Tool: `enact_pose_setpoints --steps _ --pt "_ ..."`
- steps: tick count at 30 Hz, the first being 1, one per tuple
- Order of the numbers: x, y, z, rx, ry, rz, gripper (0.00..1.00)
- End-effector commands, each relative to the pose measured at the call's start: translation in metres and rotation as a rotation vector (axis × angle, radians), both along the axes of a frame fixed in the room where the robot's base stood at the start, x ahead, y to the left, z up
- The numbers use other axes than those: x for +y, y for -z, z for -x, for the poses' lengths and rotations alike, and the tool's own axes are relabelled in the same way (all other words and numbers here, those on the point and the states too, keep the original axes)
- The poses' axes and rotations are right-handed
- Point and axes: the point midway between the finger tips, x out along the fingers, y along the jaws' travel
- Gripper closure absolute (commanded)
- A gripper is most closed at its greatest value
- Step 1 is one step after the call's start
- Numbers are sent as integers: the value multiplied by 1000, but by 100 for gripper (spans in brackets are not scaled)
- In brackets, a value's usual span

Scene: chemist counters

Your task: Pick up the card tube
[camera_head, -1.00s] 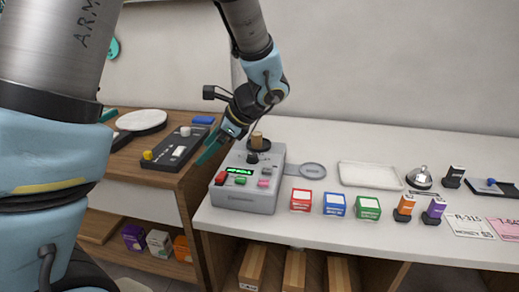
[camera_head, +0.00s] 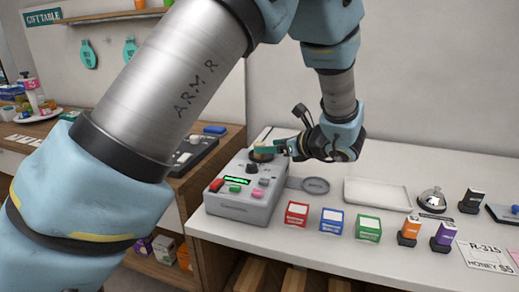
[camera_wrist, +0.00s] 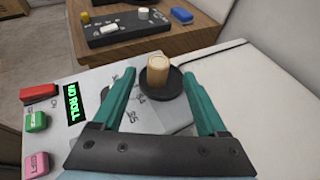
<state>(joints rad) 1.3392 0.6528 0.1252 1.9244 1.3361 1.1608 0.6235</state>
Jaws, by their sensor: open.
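The card tube (camera_wrist: 158,68) is a short tan cylinder standing upright on a round black base (camera_wrist: 161,88) on the grey machine (camera_head: 238,206). In the wrist view it shows between the teal fingers, near their tips, with a gap on each side. My gripper (camera_wrist: 159,76) is open and holds nothing. In the head view my gripper (camera_head: 272,149) reaches in from the right at the machine's back and mostly hides the tube. The machine's green display (camera_wrist: 73,103) reads "NO ROLL".
Coloured buttons, such as a red one (camera_head: 216,185), sit on the machine's front. A white tray (camera_head: 377,206) and a bell (camera_head: 431,200) lie beyond. A wooden counter (camera_wrist: 140,45) adjoins.

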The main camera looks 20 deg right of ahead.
Motion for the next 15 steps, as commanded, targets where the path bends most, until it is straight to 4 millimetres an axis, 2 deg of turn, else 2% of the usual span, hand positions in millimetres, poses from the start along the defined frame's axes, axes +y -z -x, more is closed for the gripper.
enact_pose_setpoints --steps 9,15 --pt "15 11 -39 2 -3 -2 24" --pt "16 15 -45 1 -1 1 24"
